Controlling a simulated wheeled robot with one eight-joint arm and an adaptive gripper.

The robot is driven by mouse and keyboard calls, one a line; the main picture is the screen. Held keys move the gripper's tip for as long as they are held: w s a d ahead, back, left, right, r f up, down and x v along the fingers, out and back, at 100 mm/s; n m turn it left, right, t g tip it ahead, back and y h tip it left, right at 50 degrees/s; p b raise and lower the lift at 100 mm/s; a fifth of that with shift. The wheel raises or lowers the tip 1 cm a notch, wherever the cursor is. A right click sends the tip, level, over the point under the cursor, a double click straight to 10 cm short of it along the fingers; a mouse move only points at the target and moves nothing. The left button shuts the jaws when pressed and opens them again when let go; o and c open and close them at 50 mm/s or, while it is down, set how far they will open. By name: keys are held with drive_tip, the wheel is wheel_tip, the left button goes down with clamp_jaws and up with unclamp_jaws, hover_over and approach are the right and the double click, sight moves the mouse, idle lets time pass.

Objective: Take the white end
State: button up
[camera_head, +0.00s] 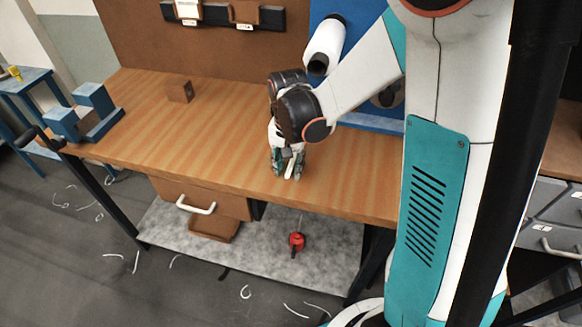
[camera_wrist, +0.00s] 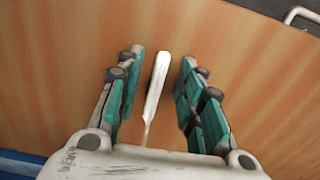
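The white end (camera_wrist: 156,88) is a slim white piece with a thin pale strand at its lower end in the wrist view. It lies between the two teal-padded fingers of my gripper (camera_wrist: 162,58), with a visible gap on each side. My gripper is open and points down at the wooden table (camera_head: 215,135). In the head view my gripper (camera_head: 288,165) is low over the table near its front edge, and a bit of white shows between the fingers. Whether the white end touches the tabletop is unclear.
A small brown block (camera_head: 179,91) stands at the table's back left. A blue bracket (camera_head: 93,112) is at the left end. Below are a drawer (camera_head: 215,200) with a white handle and a red object (camera_head: 296,240) on the grey shelf. The table's middle is clear.

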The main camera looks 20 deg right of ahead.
drive_tip(key=shift+r, duration=0.1)
clamp_jaws()
drive_tip(key=shift+r, duration=0.15)
